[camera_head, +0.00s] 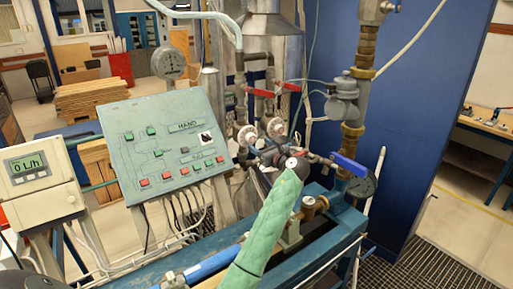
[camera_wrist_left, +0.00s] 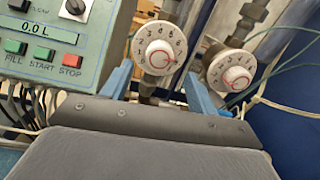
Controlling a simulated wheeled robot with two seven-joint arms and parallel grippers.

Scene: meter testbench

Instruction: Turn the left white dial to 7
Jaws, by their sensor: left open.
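The left white dial (camera_head: 246,135) sits on a vertical pipe beside the control panel. It also shows in the left wrist view (camera_wrist_left: 158,48) as a round numbered face with a white, red-marked knob. A second white dial (camera_head: 276,127) is to its right and also shows in the wrist view (camera_wrist_left: 232,71). My left gripper (camera_head: 267,152) is just below and in front of the dials. In the wrist view its two blue fingers (camera_wrist_left: 159,76) are open and spread to either side of the left dial's lower part, with nothing between them gripped. I cannot tell whether they touch it. My right gripper is not in view.
A green control panel (camera_head: 170,143) with buttons stands left of the dials. Red-handled valves (camera_head: 257,91) are above them, and a blue valve handle (camera_head: 349,165) is to the right. Pipes and thin hoses crowd this area. A blue bench frame (camera_head: 345,225) runs below.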

